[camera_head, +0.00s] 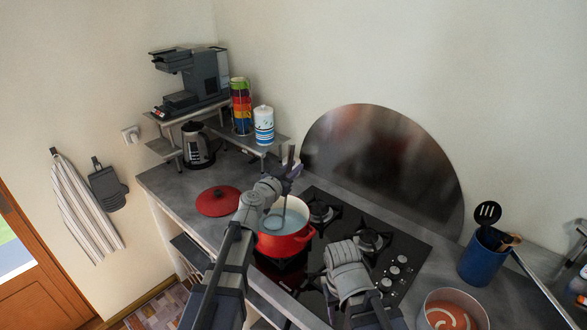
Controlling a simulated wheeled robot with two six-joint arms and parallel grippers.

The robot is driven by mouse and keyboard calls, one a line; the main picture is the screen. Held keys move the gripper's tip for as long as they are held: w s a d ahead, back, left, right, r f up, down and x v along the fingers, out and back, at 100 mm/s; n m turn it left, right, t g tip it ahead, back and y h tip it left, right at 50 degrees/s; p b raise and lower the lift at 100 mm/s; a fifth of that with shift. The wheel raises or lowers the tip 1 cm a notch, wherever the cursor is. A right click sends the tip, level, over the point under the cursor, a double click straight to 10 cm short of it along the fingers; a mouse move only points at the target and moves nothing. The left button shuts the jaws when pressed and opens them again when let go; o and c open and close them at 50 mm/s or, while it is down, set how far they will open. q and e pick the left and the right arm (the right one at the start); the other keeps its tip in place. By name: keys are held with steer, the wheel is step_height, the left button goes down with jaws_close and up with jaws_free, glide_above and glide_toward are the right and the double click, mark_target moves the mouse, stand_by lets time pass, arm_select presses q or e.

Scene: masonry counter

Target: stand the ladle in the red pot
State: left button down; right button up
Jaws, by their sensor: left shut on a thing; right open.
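The red pot (284,244) stands on the hob with its lid off, and its inside looks pale. The ladle (284,207) is dark and roughly upright. Its lower end is inside the pot's opening, and its upper end shows above my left gripper. I cannot tell if it touches the pot's bottom. My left gripper (288,180) is above the pot's far side, shut on the ladle's handle. My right gripper (342,254) is to the right of the pot, above the hob, open and apart from it; its fingers are hard to make out.
The red lid (218,201) lies on the counter left of the pot. The black hob (405,244) has free burners. A blue utensil holder (484,258) and a pot of orange soup (452,309) are at right. A kettle (197,146) and shelf (262,144) stand at back left.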

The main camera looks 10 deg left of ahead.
arm_select(q)
steer(key=shift+f, duration=0.3)
arm_select(e)
steer(key=shift+f, duration=0.3)
arm_select(q)
steer(key=c, duration=0.7)
jaws_free()
steer(key=shift+s, duration=0.15)
